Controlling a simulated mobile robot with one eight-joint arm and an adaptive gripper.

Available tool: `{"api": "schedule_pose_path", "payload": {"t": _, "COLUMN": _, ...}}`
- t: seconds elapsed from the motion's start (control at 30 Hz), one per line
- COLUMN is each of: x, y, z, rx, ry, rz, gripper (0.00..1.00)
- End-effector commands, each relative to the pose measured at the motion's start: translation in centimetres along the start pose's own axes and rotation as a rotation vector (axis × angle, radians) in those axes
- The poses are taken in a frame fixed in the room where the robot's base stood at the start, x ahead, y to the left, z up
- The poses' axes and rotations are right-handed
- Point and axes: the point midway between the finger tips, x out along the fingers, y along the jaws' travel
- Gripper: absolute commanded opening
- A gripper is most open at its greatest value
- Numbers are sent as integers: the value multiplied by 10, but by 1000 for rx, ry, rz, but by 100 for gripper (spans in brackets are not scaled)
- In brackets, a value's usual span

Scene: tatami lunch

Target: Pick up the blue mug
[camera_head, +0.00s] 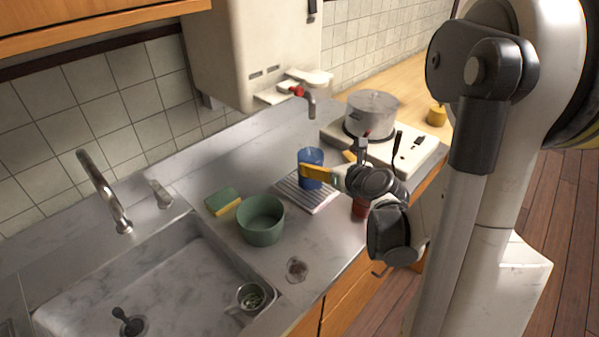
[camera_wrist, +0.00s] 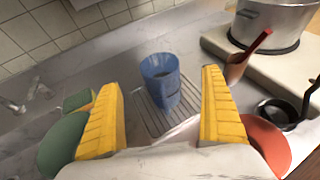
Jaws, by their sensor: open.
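The blue mug (camera_head: 312,166) stands upright on a ribbed drying rack (camera_head: 292,193) on the counter. In the wrist view the mug (camera_wrist: 160,82) is ahead of my gripper (camera_wrist: 162,105), between the two yellow fingers and slightly beyond their tips. My gripper is open and empty. No handle shows clearly.
A green bowl (camera_head: 261,222) and a sponge (camera_head: 223,201) sit left of the rack. A pot (camera_head: 371,112) stands on the stove at the back right. The sink (camera_head: 150,285) lies front left.

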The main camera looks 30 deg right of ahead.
Motion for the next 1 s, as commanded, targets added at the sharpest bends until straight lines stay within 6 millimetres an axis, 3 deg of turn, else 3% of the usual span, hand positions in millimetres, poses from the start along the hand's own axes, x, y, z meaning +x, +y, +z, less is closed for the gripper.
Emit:
{"api": "schedule_pose_path", "payload": {"t": 0.1, "x": 23, "y": 1, "z": -2, "rx": -3, "ry": 0, "rz": 2, "gripper": 94}}
{"api": "schedule_pose_path", "payload": {"t": 0.37, "x": 47, "y": 1, "z": -3, "rx": -5, "ry": 1, "rz": 2, "gripper": 94}}
{"api": "schedule_pose_path", "payload": {"t": 0.6, "x": 84, "y": 2, "z": -4, "rx": -6, "ry": 1, "rz": 2, "gripper": 94}}
{"api": "schedule_pose_path", "payload": {"t": 0.83, "x": 86, "y": 2, "z": -2, "rx": -5, "ry": 1, "rz": 1, "gripper": 94}}
{"api": "schedule_pose_path", "payload": {"t": 0.87, "x": 86, "y": 2, "z": -2, "rx": -5, "ry": 1, "rz": 1, "gripper": 88}}
{"api": "schedule_pose_path", "payload": {"t": 1.0, "x": 86, "y": 2, "z": -2, "rx": -5, "ry": 1, "rz": 1, "gripper": 45}}
